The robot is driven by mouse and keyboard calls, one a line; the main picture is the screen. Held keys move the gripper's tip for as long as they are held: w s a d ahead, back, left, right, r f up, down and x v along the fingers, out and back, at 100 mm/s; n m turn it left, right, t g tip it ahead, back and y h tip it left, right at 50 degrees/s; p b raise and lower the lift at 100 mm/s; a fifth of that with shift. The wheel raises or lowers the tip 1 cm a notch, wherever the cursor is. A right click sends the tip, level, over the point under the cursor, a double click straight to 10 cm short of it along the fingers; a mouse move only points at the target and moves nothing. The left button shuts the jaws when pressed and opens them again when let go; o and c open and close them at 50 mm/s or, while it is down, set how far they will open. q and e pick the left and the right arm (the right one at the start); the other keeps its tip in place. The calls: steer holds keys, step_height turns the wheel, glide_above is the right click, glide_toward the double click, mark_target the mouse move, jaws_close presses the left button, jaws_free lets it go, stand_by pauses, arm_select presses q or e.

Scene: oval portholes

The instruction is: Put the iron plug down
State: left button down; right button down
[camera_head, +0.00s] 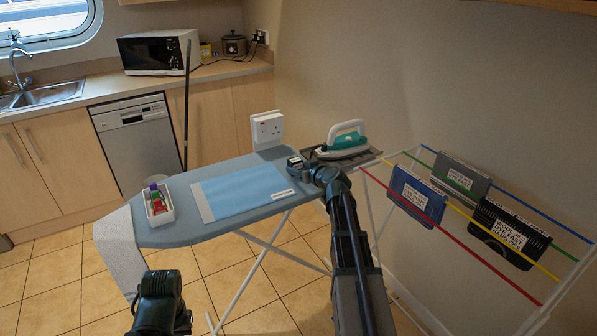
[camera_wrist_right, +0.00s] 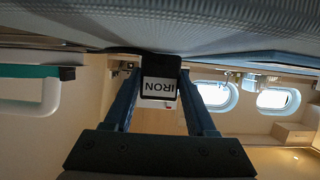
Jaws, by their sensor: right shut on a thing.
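The iron plug (camera_wrist_right: 160,88) is a black block with a white label reading IRON, upside down in the right wrist view. My right gripper (camera_head: 294,164) is shut on it, with a blue finger on each side. In the head view the gripper is over the right part of the ironing board (camera_head: 180,233), and the plug is mostly hidden there. In the wrist view the plug is close against the board's grey cover; I cannot tell whether they touch. The teal and white iron (camera_head: 345,141) sits on a grey rest at the board's right end.
A white socket (camera_head: 267,129) stands at the board's back edge. A folded blue cloth (camera_head: 240,192) lies mid-board, left of my gripper. A white tray (camera_head: 158,216) with small coloured items is farther left. A drying rack (camera_head: 455,208) with labelled dark items stands right.

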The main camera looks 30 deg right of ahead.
steer(key=shift+f, duration=0.2)
steer(key=shift+c, duration=1.1)
jaws_free()
steer(key=shift+r, duration=0.15)
